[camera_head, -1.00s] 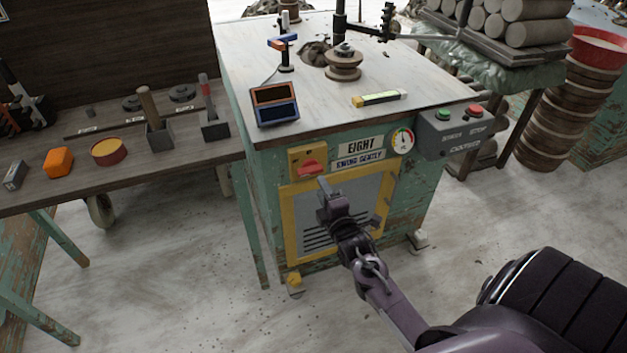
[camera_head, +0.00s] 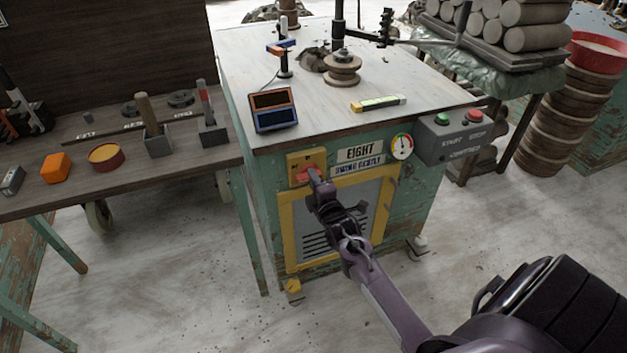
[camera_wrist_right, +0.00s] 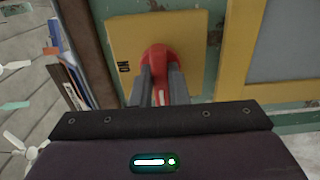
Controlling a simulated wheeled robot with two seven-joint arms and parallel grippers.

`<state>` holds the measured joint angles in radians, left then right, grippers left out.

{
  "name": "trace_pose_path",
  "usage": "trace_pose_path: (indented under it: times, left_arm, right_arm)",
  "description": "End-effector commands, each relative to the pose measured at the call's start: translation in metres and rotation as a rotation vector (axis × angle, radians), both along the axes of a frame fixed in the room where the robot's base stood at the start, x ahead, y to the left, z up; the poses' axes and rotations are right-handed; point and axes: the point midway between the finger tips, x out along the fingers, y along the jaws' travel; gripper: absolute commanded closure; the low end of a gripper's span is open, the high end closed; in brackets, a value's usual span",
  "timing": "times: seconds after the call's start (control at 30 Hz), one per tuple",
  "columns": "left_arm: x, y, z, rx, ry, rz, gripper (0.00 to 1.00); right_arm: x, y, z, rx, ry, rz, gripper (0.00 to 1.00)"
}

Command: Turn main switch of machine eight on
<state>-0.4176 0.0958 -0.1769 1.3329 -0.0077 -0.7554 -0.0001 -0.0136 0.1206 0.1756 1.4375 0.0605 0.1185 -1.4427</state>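The main switch (camera_head: 305,176) is a red rotary handle on a yellow plate (camera_head: 293,160), at the upper left of machine eight's green front. The plate also shows in the right wrist view (camera_wrist_right: 125,40), with "ON" lettered at its left side. My right gripper (camera_head: 314,178) is at the switch. In the right wrist view, its two fingers (camera_wrist_right: 160,82) lie on either side of the red handle (camera_wrist_right: 158,56), which has a white mark. Whether they press on it cannot be told. My left gripper is not in view.
The "EIGHT" label (camera_head: 360,152), a gauge (camera_head: 402,146) and a grey start/stop box (camera_head: 455,135) are right of the switch. A yellow-framed vent panel (camera_head: 290,225) lies below it. A tool bench (camera_head: 60,190) stands at the left.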

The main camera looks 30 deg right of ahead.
Motion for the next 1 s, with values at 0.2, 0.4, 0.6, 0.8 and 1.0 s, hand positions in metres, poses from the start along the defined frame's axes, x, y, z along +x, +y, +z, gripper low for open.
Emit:
trace_pose_path:
  times: [0.2,0.4,0.6,0.8,1.0]
  left_arm:
    - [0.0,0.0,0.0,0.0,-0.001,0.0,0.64]
    - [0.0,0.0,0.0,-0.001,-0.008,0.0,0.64]
    - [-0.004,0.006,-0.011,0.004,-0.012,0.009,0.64]
    - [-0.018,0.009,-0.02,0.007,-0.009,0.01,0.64]
    - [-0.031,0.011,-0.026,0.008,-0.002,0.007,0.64]
  right_arm:
    - [0.0,0.0,0.0,0.001,0.001,0.0,1.0]
    - [0.0,0.0,0.0,0.026,-0.005,0.0,1.0]
    - [0.0,0.0,0.0,0.115,-0.026,0.0,1.0]
    - [0.0,0.0,0.001,0.272,-0.062,0.0,1.0]
    - [0.0,0.0,0.001,0.457,-0.108,0.0,1.0]
